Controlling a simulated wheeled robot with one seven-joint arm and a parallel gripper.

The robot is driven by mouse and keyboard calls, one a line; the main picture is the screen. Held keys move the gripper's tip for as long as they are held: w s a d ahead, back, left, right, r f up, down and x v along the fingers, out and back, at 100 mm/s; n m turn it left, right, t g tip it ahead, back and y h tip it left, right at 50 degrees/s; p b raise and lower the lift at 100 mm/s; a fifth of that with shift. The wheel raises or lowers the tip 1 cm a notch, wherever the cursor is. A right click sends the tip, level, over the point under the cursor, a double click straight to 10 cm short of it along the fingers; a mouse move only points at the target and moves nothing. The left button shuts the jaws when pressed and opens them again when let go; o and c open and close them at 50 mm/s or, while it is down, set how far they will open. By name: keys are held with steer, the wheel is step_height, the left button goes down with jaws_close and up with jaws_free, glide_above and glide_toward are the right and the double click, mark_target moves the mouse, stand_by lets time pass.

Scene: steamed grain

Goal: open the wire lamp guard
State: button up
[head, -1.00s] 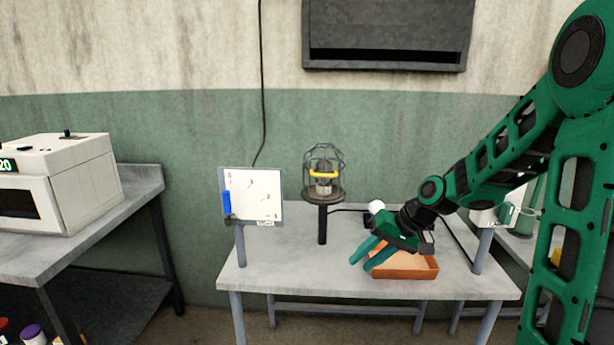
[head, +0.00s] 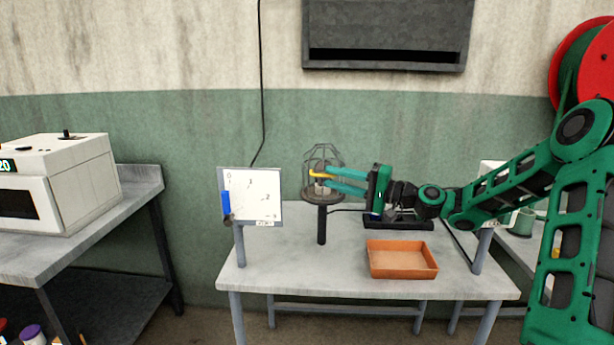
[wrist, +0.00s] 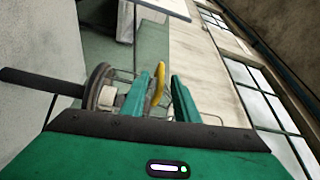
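The wire lamp guard (head: 322,153) is a dark cage around a lamp on a round base atop a short post on the table. Its yellow handle (head: 319,174) faces me. The handle also shows in the wrist view (wrist: 158,84). My gripper (head: 319,178) reaches in from the right, its teal fingers level and pointing left at the guard. In the wrist view my gripper (wrist: 160,80) is open, and the yellow handle lies between the two fingertips with a gap visible toward the right finger. Contact with the left finger is unclear. The fingers hide part of the lamp and cage.
An orange tray (head: 402,272) sits on the table's right side. A white board (head: 258,200) with a blue marking stands left of the lamp. A dark stand (head: 400,222) lies behind my wrist. The table's front left (head: 290,260) is clear.

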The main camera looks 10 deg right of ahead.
mark_target(319, 175)
steer(key=x, duration=0.8)
steer(key=shift+w+a, duration=0.1)
steer(key=shift+c, duration=0.7)
jaws_close()
